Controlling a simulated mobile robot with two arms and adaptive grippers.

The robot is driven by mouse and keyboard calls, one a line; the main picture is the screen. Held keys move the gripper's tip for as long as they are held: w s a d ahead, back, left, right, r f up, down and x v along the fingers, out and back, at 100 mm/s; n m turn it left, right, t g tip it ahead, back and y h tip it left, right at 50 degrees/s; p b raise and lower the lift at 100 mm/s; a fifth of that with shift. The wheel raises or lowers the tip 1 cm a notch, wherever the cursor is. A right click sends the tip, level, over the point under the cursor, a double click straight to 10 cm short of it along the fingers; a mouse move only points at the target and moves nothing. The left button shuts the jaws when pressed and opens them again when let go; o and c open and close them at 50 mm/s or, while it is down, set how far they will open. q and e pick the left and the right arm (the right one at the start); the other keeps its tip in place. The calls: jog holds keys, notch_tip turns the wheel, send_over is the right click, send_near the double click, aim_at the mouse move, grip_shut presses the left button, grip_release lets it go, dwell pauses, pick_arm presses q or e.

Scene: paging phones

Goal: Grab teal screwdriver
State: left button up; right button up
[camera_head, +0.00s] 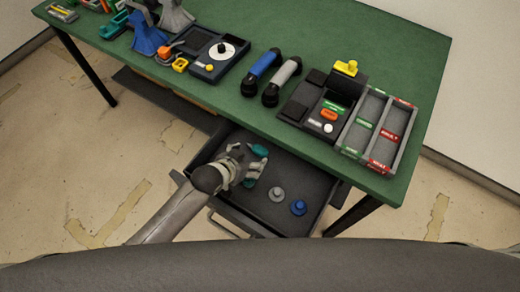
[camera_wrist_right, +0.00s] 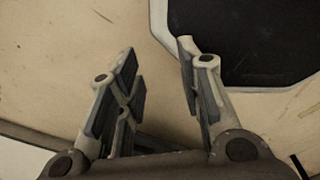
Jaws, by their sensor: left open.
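A teal item (camera_head: 259,150), probably the teal screwdriver, shows in the open dark drawer (camera_head: 325,185) under the table. A smaller teal patch shows just below my left gripper's fingers. My left gripper (camera_head: 250,167) is open over the drawer's left part, its fingers close to the teal and covering some of it. I cannot tell if they touch it. My right gripper (camera_wrist_right: 158,58) is open and empty in the right wrist view, with bare floor between its fingers. It is not in the head view.
A grey knob-like piece (camera_head: 277,194) and a blue one (camera_head: 298,207) stand in the drawer, right of my left gripper. The green table (camera_head: 355,38) above holds two handsets, phone bases and a divided tray (camera_head: 351,137). The drawer's walls surround my left gripper.

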aim_at(258, 153)
pick_arm(q)
jog(key=shift+w+d+f, duration=0.3)
jog(key=shift+w+f, duration=0.05)
jog(key=shift+w+d+f, duration=0.1)
jog(key=shift+w+f, duration=0.05)
jog(key=shift+f, duration=0.05)
jog(key=shift+w+d+f, duration=0.25)
jog(key=shift+w, duration=0.15)
jog(key=x, duration=0.3)
jog(key=shift+w+a, duration=0.1)
jog(key=shift+w+d+f, duration=0.3)
jog(key=shift+w+f, duration=0.05)
jog(key=shift+f, duration=0.1)
pick_arm(e)
jog(key=shift+w+d, duration=0.5)
jog(key=shift+w, duration=0.05)
pick_arm(q)
jog(key=shift+c, duration=0.9)
jog(key=c, duration=0.9)
pick_arm(e)
jog(key=shift+s+a, duration=0.1)
jog(key=shift+s, duration=0.1)
